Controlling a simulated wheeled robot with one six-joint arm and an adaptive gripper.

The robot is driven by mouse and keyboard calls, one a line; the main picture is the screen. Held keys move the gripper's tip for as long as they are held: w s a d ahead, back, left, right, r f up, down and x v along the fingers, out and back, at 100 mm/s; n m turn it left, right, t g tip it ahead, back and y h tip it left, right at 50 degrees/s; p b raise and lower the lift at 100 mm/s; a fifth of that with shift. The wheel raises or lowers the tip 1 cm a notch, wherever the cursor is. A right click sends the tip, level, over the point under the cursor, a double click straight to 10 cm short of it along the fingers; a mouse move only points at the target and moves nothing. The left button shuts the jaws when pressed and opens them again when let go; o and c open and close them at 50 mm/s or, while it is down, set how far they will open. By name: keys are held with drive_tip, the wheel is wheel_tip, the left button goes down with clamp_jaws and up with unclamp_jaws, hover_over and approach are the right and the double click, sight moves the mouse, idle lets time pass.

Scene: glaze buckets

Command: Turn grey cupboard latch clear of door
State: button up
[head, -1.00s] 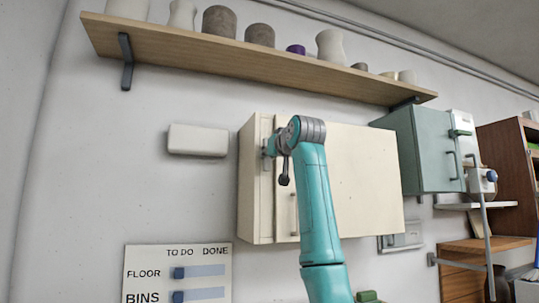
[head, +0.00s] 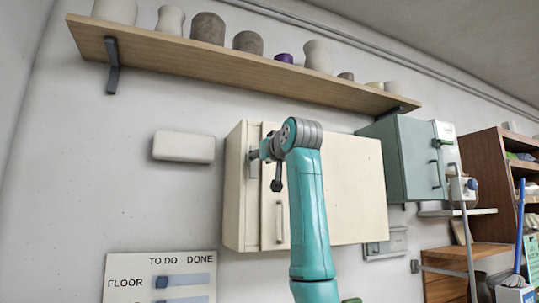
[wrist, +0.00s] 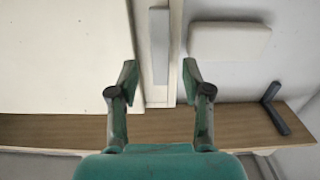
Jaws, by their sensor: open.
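A cream wall cupboard (head: 340,190) hangs ahead with its door shut. A small grey latch (head: 253,157) sits at the upper left of its front, partly hidden by my gripper. In the wrist view the latch (wrist: 159,45) seems to be the upright pale grey bar on the strip beside the door (wrist: 60,60). My gripper (wrist: 160,72) is open, one finger on each side of the bar's near end, with no clear contact. In the head view my gripper (head: 264,154) is at the cupboard's upper left; its fingers are hard to make out.
A wooden shelf (head: 240,64) with several pots runs above the cupboard. A white box (head: 184,147) is on the wall to its left. A grey-green cupboard (head: 405,160) hangs to the right. The door has an upright handle (head: 279,222) low down. A board (head: 130,265) hangs below left.

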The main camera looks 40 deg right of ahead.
drive_tip(key=v, duration=0.7)
drive_tip(key=shift+s, duration=0.4)
drive_tip(key=shift+a+f, duration=0.1)
